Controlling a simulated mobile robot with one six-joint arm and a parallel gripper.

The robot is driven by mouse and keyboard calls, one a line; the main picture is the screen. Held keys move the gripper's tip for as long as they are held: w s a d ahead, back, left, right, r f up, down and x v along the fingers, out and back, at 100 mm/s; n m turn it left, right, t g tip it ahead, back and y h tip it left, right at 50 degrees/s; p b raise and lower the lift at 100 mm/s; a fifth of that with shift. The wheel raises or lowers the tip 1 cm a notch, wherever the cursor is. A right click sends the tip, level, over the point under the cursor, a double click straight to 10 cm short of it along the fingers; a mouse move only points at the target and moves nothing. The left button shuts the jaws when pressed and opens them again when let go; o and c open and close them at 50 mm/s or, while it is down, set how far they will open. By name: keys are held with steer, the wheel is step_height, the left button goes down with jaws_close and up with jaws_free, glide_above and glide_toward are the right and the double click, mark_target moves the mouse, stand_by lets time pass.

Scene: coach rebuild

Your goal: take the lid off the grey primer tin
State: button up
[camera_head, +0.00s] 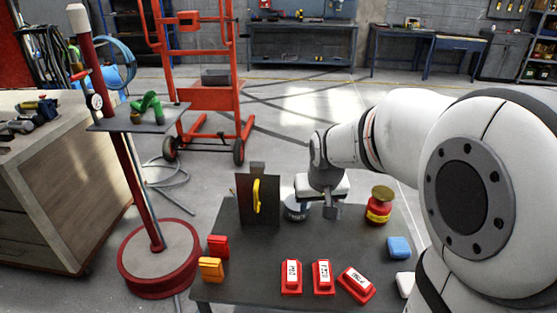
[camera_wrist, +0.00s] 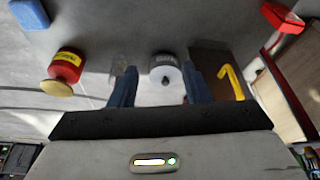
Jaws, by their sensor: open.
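The grey primer tin (camera_head: 296,213) stands on the dark table behind my gripper (camera_head: 325,207), which hides part of it. In the wrist view the tin (camera_wrist: 163,59) shows a pale lid (camera_wrist: 168,73) with a dark knob, and the lid appears to be on. My gripper (camera_wrist: 159,88) is open, its two blue fingers apart. In that view the tin and knob appear between the fingers, nearer the right one. I cannot tell whether either finger touches them. The gripper holds nothing visible.
A red tin (camera_head: 377,212) with a yellowish lid stands to the right. A dark upright plate with a yellow handle (camera_head: 257,195) stands close left. A clear object (camera_wrist: 121,64) is beside one finger. Red labelled blocks (camera_head: 322,277) line the front; a blue block (camera_head: 399,247) lies right.

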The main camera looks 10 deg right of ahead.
steer(key=shift+t, duration=0.5)
steer(key=w+f+p, duration=0.1)
steer(key=w+f, duration=0.3)
steer(key=w, duration=0.2)
steer(key=w+f+p, duration=0.1)
steer(key=w+f, duration=0.4)
steer(key=w, duration=0.2)
steer(key=w+f+p, duration=0.1)
steer(key=w+f, duration=0.3)
steer(key=w, duration=0.2)
steer(key=shift+w+a+f+p, duration=0.1)
steer(key=shift+w+f+p, duration=0.1)
steer(key=shift+f+p, duration=0.15)
jaws_close()
